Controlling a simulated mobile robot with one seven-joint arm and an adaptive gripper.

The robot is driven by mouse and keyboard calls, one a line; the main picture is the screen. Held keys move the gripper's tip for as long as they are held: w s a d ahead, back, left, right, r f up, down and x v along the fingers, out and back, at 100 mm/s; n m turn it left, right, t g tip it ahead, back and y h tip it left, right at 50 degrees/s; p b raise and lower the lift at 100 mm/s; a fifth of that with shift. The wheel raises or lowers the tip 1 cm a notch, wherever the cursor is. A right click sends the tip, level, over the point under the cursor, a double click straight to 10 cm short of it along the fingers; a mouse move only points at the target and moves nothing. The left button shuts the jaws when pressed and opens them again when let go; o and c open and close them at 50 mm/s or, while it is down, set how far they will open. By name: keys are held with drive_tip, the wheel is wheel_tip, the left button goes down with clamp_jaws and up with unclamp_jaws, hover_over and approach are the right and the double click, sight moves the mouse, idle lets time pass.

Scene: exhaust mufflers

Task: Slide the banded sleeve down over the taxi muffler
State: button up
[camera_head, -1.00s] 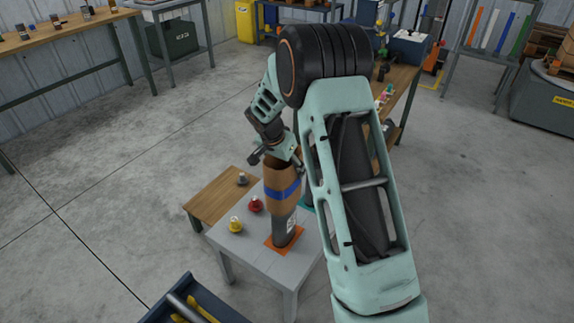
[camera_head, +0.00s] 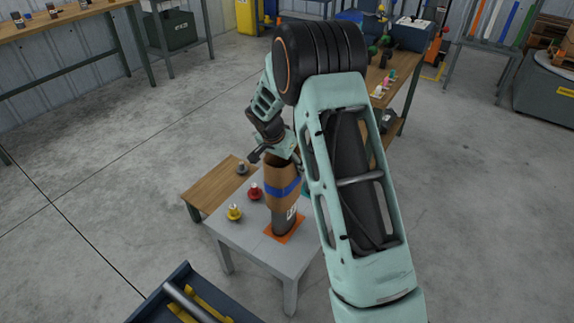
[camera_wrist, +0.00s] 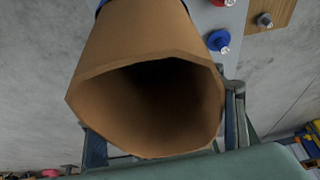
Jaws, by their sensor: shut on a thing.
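The banded sleeve (camera_head: 281,174) is a brown tube with a blue band. It stands nearly upright around the upper part of the grey taxi muffler (camera_head: 285,222). The muffler's lower part, with a white label, shows below it, on an orange pad (camera_head: 269,232) on a small grey table. My gripper (camera_head: 280,155) is shut on the sleeve near its top. In the wrist view the sleeve's open mouth (camera_wrist: 150,72) faces the camera, with finger parts at both sides. Its inside is dark, so I cannot see the muffler's top there.
A yellow knobbed piece (camera_head: 235,212) and a red one (camera_head: 254,192) stand left of the muffler. A grey one (camera_head: 242,168) is on the wooden side table (camera_head: 207,190). A blue knob (camera_wrist: 218,40) shows in the wrist view. A dark tray (camera_head: 180,275) is at the front.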

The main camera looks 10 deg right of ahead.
drive_tip(key=shift+f+b, duration=1.25)
drive_tip(key=shift+f, duration=0.1)
drive_tip(key=o, duration=1.2)
drive_tip(key=shift+r+p, duration=1.9)
drive_tip(key=shift+r, duration=2.1)
